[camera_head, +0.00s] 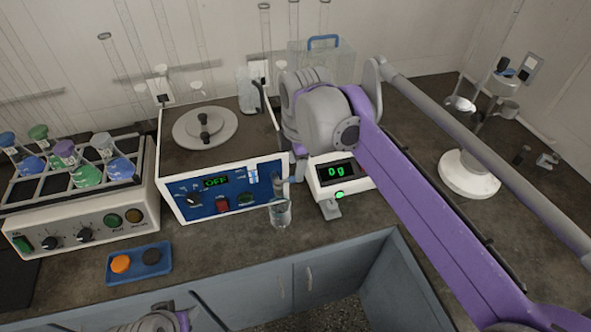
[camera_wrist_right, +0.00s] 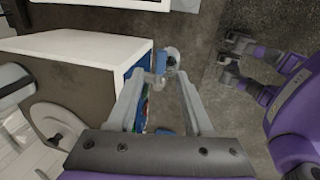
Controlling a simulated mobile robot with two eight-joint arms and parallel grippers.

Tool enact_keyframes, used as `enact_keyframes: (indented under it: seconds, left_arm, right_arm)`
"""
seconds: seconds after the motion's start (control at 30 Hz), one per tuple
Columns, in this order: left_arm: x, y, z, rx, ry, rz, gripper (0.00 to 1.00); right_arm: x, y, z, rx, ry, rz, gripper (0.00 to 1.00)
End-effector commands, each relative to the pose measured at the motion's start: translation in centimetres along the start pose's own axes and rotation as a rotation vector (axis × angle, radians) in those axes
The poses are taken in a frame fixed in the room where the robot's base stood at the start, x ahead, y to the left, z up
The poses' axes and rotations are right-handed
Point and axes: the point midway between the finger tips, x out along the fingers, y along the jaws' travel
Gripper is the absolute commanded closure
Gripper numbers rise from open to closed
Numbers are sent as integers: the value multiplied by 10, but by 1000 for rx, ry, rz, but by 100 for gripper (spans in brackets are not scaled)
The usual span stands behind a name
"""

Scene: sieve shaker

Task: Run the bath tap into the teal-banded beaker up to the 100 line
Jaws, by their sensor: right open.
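The bath (camera_head: 178,128) is a white box with a blue front panel and a round grey lid. Its tap (camera_head: 278,187) sticks out at the front right corner. A clear glass beaker (camera_head: 281,214) stands upright on the counter by the tap; I cannot make out its band, its lines or any liquid. My right gripper (camera_wrist_right: 160,82) is open, and the tap (camera_wrist_right: 160,78) shows between its fingers in the right wrist view. In the head view it is largely hidden behind my arm. At the head view's bottom edge, only part of my left arm shows; its jaws are unclear.
A scale (camera_head: 327,184) reading 0 g stands right of the beaker. A rack of flasks (camera_head: 88,172) on a control box is at left. A blue tray (camera_head: 140,275) with orange and dark pieces lies in front. A white-based stand (camera_head: 468,178) is at right.

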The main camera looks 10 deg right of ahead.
Motion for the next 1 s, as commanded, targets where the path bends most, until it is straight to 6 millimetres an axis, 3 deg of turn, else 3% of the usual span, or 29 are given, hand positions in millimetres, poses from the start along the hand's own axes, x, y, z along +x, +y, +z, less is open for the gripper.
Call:
enact_keyframes:
  seconds: [0.2,0.4,1.0]
  left_arm:
    - [-4,0,-3,0,2,0,49]
    - [-6,0,-4,0,3,0,49]
    - [-7,0,-5,0,3,0,49]
  right_arm:
    - [-44,0,0,-1,0,0,49]
    - [-64,0,0,-1,0,0,49]
    - [-65,-4,1,31,0,5,49]
